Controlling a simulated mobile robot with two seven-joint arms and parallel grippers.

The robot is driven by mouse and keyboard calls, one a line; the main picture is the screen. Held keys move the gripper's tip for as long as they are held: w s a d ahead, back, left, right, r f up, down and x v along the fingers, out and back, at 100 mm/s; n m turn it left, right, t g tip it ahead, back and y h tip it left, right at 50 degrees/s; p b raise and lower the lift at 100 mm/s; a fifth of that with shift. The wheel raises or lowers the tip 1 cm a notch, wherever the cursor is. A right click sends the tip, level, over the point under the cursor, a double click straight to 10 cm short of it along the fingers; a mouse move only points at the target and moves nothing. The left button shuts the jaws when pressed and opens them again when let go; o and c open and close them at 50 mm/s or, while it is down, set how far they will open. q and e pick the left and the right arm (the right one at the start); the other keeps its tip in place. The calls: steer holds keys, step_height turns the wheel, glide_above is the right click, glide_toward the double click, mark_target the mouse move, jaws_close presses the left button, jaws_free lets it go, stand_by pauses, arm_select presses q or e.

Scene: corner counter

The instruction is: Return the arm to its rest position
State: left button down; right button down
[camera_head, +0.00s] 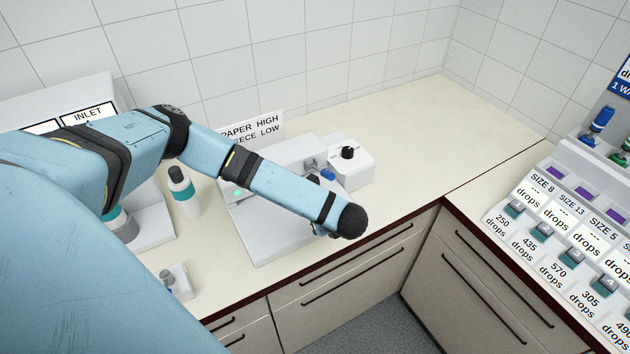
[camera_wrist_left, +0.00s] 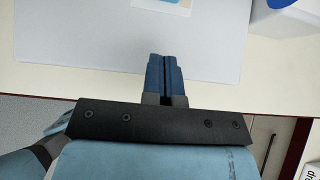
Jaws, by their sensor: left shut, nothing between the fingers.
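My left arm (camera_head: 285,190) comes in from the left in the head view and reaches across the counter, its dark rounded wrist near the counter's front edge. The left gripper is mostly hidden under the wrist there. In the left wrist view its blue fingers (camera_wrist_left: 164,75) are together with nothing between them. They show against the pale base plate of a white device (camera_wrist_left: 80,35); their height above it is unclear. The same device (camera_head: 265,245) lies under my forearm in the head view. My right gripper is not in view.
A white bottle with a teal band (camera_head: 184,195) stands left of the device. A white box with a black knob (camera_head: 350,168) stands behind it. A sign (camera_head: 262,128) is partly hidden. A labelled panel (camera_head: 560,235) fills the right. The corner counter (camera_head: 430,125) is clear.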

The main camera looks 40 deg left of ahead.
arm_select(q)
steer(key=s+d+f+n+t+h, duration=0.1)
steer(key=s+d+n+h, duration=0.25)
steer(key=d, duration=0.55)
steer(key=s+d+f+n+h, duration=0.1)
steer(key=s+d+n+h, duration=0.15)
steer(key=d+h, duration=0.45)
steer(key=s+d+f+n+t+h, duration=0.1)
steer(key=s+d+n+h, duration=0.2)
steer(key=d, duration=0.9)
steer(key=s+a+f+n+t+y, duration=0.1)
steer(key=s+a+f+n+t, duration=0.1)
steer(key=s+a+n, duration=0.3)
steer(key=s+a+f+n+t+y, duration=0.1)
steer(key=s+a+n, duration=0.4)
steer(key=a, duration=0.5)
steer(key=shift+f+n+t, duration=0.3)
steer(key=shift+f+t, duration=0.4)
steer(key=shift+t, duration=0.5)
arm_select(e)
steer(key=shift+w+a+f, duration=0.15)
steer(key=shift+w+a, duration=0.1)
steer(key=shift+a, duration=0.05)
arm_select(q)
steer(key=shift+w, duration=0.1)
